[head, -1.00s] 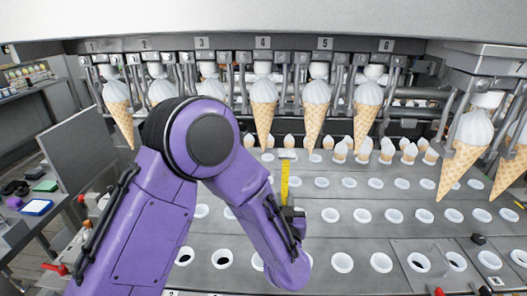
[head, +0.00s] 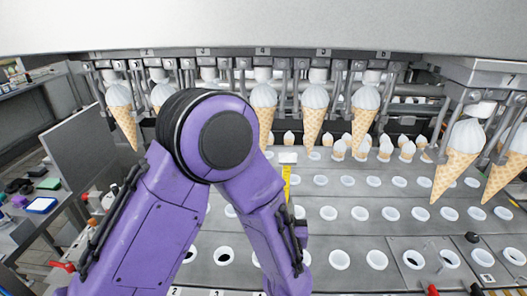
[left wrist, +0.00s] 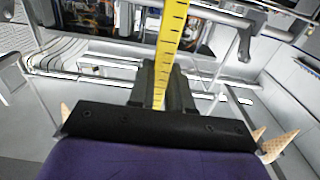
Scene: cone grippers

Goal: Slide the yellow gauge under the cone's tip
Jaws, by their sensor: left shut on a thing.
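The gauge's lower part is hidden by my left arm in the head view. In the left wrist view my left gripper (left wrist: 165,88) is shut on the yellow gauge (left wrist: 172,35), which shows dark scale marks. My right gripper is in neither view.
More cones with white tops hang in holders along the row, including one at the right (head: 456,160). Below lies a grey plate (head: 330,258) with rows of white-rimmed holes and small cones at the back. A grey panel (head: 80,150) stands at the left.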

